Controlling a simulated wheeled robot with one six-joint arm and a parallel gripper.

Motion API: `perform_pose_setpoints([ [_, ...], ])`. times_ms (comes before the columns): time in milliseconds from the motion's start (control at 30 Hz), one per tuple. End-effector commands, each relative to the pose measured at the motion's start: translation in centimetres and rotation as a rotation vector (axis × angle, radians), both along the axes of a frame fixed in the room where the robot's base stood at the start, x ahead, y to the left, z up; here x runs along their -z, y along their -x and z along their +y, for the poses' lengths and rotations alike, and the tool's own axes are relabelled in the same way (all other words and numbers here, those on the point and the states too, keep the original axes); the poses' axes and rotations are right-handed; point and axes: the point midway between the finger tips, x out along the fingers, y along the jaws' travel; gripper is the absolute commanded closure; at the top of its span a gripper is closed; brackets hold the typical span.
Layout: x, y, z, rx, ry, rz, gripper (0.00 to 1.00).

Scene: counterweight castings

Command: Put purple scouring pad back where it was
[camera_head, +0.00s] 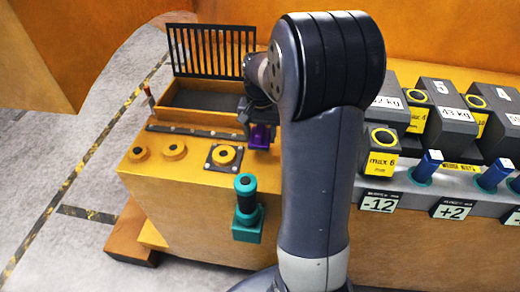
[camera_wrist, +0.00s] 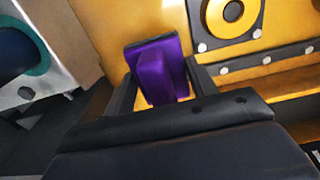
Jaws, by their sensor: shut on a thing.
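The purple scouring pad (camera_wrist: 165,70) shows as a flat purple plate with a raised block on it. My gripper (camera_wrist: 162,92) is shut on it, with a dark finger on each side. In the head view the purple pad (camera_head: 261,138) hangs under my gripper (camera_head: 258,118), partly hidden by the fingers and my arm. It is at the right part of the yellow console top, to the right of the square plate with a yellow ring. I cannot tell whether the pad touches the surface.
An open bin with a black grille lid (camera_head: 212,52) stands behind. A teal holder with a black knob (camera_head: 246,205) is on the console front. Yellow rings (camera_head: 174,150) sit at left. Grey weights (camera_head: 445,130) and blue-handled pegs (camera_head: 429,165) are at right, behind my arm.

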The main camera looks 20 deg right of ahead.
Motion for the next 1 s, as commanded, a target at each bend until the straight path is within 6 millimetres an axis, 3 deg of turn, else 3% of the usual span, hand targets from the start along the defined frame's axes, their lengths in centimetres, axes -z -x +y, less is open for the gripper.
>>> perform_pose_setpoints([
  [433, 5.4, 0.0, 0.0, 0.000, -0.001, 0.001, 0.64],
  [867, 6.3, 0.0, 0.0, 0.000, 0.000, -0.001, 0.64],
  [900, 6.2, 0.0, 0.0, 0.000, 0.000, -0.002, 0.43],
  [1000, 6.1, 0.0, 0.0, 0.000, 0.000, -0.001, 0.35],
])
